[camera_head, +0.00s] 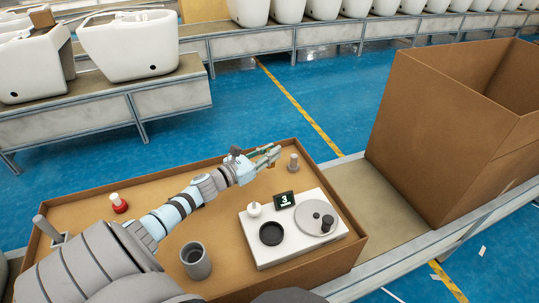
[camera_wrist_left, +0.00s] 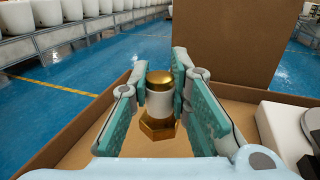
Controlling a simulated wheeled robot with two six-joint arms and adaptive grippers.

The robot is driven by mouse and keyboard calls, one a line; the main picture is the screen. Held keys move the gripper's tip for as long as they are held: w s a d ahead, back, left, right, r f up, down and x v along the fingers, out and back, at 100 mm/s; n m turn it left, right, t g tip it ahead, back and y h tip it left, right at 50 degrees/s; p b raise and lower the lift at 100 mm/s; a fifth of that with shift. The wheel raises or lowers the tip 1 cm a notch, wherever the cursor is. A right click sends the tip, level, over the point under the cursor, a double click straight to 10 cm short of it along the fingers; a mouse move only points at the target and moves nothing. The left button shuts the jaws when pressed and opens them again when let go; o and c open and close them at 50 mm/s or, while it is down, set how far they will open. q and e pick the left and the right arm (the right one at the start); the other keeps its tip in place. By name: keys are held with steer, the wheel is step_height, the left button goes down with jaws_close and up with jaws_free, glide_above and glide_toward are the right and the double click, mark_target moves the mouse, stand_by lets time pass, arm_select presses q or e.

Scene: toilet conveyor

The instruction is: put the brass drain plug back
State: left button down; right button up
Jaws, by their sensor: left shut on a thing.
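The brass drain plug (camera_wrist_left: 160,78) has a gold domed top, a white middle and a gold hexagonal base. It stands roughly upright between the fingers of my left gripper (camera_wrist_left: 163,100) in the left wrist view. My left gripper (camera_head: 268,157) is shut on it, over the far side of the shallow cardboard tray in the head view. There the plug is mostly hidden by the fingers. I cannot tell whether its base touches the tray floor. My right gripper is not in view.
The cardboard tray (camera_head: 95,188) holds a grey post (camera_head: 293,163), a white scale-like unit (camera_head: 290,247) with a display (camera_head: 285,199), a grey cup (camera_head: 196,261) and a red-and-white item (camera_head: 119,203). A tall cardboard box (camera_head: 430,140) stands to the right. Bare belt (camera_head: 385,205) lies between.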

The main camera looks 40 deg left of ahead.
arm_select(q)
step_height(320, 180, down, 5)
steer(key=shift+r+b, duration=0.2)
steer(key=shift+b, duration=0.9)
steer(key=shift+f, duration=0.15)
steer(key=c, duration=1.9)
jaws_free()
steer(key=shift+f, duration=0.1)
steer(key=shift+c, duration=0.2)
steer(key=o, duration=0.5)
steer(key=shift+c, duration=0.2)
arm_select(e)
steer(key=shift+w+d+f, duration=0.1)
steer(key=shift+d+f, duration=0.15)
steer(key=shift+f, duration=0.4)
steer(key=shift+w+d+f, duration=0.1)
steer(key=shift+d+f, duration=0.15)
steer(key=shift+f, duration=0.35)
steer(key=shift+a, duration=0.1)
